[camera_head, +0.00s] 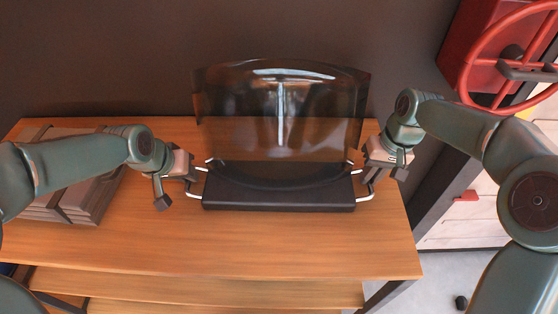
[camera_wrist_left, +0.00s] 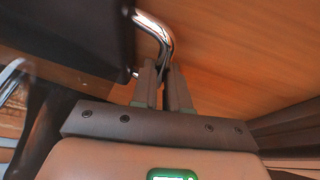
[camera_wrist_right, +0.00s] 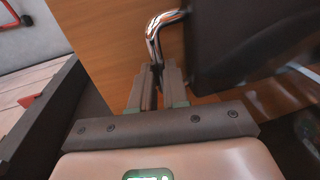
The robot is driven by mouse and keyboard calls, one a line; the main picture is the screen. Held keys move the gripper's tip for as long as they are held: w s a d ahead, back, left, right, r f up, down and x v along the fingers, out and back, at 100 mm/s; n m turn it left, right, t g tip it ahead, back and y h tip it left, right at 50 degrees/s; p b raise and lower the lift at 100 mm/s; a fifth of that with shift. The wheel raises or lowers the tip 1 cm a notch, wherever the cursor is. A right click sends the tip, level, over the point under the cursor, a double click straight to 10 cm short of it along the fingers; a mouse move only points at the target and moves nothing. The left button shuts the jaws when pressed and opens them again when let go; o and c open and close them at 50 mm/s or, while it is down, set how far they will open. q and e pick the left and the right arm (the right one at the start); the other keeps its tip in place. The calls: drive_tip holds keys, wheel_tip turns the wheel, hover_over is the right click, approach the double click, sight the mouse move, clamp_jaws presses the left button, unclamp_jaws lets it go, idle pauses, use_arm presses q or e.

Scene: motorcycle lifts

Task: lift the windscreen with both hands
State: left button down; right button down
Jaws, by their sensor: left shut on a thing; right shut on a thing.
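The windscreen (camera_head: 320,105) is a tinted, see-through curved panel standing upright behind a dark base block (camera_head: 278,196) on the wooden table. A bent chrome handle sticks out at each end of the base. My left gripper (camera_head: 190,177) is shut on the left handle; the left wrist view shows the chrome bar (camera_wrist_left: 158,38) running down between its fingers (camera_wrist_left: 160,80). My right gripper (camera_head: 369,177) is shut on the right handle; the right wrist view shows that chrome bar (camera_wrist_right: 158,35) between its fingers (camera_wrist_right: 155,82). Fingertips are partly hidden in the head view.
The wooden table (camera_head: 250,250) has clear room in front of the base. Grey stacked slabs (camera_head: 88,200) lie at its left. A red wheel (camera_head: 480,60) and red cabinet stand at the upper right, beside white drawers (camera_head: 475,205). A dark wall is behind.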

use_arm(q)
drive_tip(key=shift+w+r, duration=0.1)
drive_tip(key=shift+r, duration=0.1)
use_arm(e)
drive_tip(key=shift+r, duration=0.2)
